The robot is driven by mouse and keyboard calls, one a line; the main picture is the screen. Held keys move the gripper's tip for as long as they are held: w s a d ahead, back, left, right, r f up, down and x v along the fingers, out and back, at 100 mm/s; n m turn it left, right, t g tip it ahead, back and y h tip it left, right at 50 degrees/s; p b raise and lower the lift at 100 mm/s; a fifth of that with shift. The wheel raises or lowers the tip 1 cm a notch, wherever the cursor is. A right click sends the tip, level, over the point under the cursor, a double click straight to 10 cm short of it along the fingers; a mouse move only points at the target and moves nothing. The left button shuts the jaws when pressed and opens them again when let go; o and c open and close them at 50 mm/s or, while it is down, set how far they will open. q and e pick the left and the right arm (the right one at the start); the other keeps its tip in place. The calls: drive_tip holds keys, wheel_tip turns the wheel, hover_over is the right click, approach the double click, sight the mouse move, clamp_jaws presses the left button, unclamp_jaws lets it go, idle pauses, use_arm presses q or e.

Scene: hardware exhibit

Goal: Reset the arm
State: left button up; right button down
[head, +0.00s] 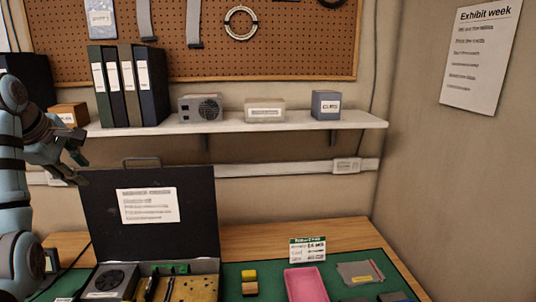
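My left arm (14,190) comes in at the left edge of the head view. Its gripper (78,165) is raised in front of the wall, below the left end of the shelf and beside the open black case lid. Its fingers look apart, with nothing between them. My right arm and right gripper are not in view.
An open black case (195,225) with a fan unit (108,279) inside stands on the wooden table (350,238). A pink tray (305,284), yellow block (249,275) and grey piece (361,272) lie on the green mat (270,265). A shelf (350,121) with binders (151,85) and boxes runs above.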

use_arm(q)
drive_tip(key=d+f+m+g+y, duration=0.1)
drive_tip(key=d+f+m, duration=0.2)
drive_tip(key=f, duration=0.7)
drive_tip(key=d+f+m, duration=0.3)
drive_tip(key=f+m, duration=0.1)
drive_tip(key=f, duration=0.6)
drive_tip(key=s+d+f+m+g, duration=0.1)
drive_tip(key=s+d+f+m, duration=0.25)
drive_tip(key=f, duration=0.45)
drive_tip(key=s+d+f+m, duration=0.2)
drive_tip(key=s+d+f, duration=0.15)
drive_tip(key=f, duration=0.45)
drive_tip(key=s+d+f+m+g+h, duration=0.1)
drive_tip(key=s+d+f+m, duration=0.2)
drive_tip(key=s, duration=0.6)
drive_tip(key=s+d+f+m, duration=0.3)
drive_tip(key=s, duration=0.6)
drive_tip(key=s+d+f+m+g+h, duration=0.1)
drive_tip(key=s+d+f+m, duration=0.25)
drive_tip(key=s, duration=0.55)
wheel_tip(320, 180, down, 20)
drive_tip(key=s+a+f+n+g, duration=0.1)
drive_tip(key=a, duration=0.1)
drive_tip(key=s+f+g+b, duration=0.1)
drive_tip(key=s+f, duration=1.1)
drive_tip(key=s, duration=0.2)
drive_tip(key=shift+s+a+f, duration=0.2)
drive_tip(key=shift+a+f, duration=0.15)
drive_tip(key=shift+a, duration=0.1)
